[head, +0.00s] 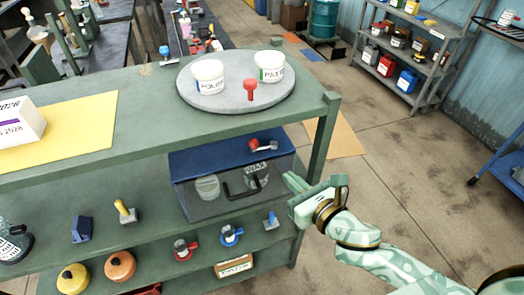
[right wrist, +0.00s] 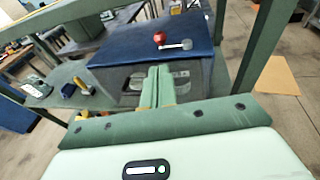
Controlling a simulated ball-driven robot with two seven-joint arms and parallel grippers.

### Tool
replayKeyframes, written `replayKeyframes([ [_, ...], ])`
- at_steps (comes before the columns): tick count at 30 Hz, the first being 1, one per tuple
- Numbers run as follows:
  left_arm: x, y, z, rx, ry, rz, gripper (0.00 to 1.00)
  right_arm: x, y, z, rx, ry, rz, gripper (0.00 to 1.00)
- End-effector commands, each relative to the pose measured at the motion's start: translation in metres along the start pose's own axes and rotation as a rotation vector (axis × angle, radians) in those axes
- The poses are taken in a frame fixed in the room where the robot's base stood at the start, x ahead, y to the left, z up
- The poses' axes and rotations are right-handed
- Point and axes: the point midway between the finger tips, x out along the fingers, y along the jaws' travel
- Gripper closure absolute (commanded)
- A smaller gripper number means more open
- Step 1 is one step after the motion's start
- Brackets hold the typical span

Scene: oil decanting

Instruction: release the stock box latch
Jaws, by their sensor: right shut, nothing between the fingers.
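The stock box (head: 190,202) stands on the middle shelf, with a grey see-through body and a blue lid; it also shows in the right wrist view (right wrist: 115,52). On its lid lies a small grey lever with a red knob (head: 254,145), which looks like the latch; the right wrist view shows it too (right wrist: 160,38). My right gripper (head: 291,181) is shut and empty, just right of the box's front. In the right wrist view its fingers (right wrist: 157,78) point at the box front, below the lever. Contact cannot be told. My left gripper is out of view.
A black handle (head: 228,196) is on the box's front. A shelf post (head: 318,150) stands right of the box. The top board carries a round grey tray (head: 205,104) with two white tubs. Small coloured valves and knobs stand on the lower shelf.

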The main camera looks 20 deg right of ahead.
Motion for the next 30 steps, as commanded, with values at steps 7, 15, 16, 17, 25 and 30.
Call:
replayKeyframes([
  [7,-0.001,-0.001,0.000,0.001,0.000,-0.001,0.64,0.027,0.000,0.001,0.002,-0.003,0.000,1.00],
  [15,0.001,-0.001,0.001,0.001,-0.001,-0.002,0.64,0.086,0.000,0.001,0.005,-0.002,0.000,1.00],
  [16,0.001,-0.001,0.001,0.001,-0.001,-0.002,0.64,0.092,0.000,0.000,0.004,-0.002,0.000,1.00],
  [17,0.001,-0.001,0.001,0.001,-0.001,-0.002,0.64,0.098,0.000,0.001,0.003,-0.002,0.000,1.00],
  [25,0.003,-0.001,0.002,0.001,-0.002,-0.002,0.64,0.133,0.001,-0.001,0.003,0.001,0.001,1.00],
  [30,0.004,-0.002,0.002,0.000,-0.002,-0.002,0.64,0.139,0.000,0.000,0.002,0.000,0.001,1.00],
])
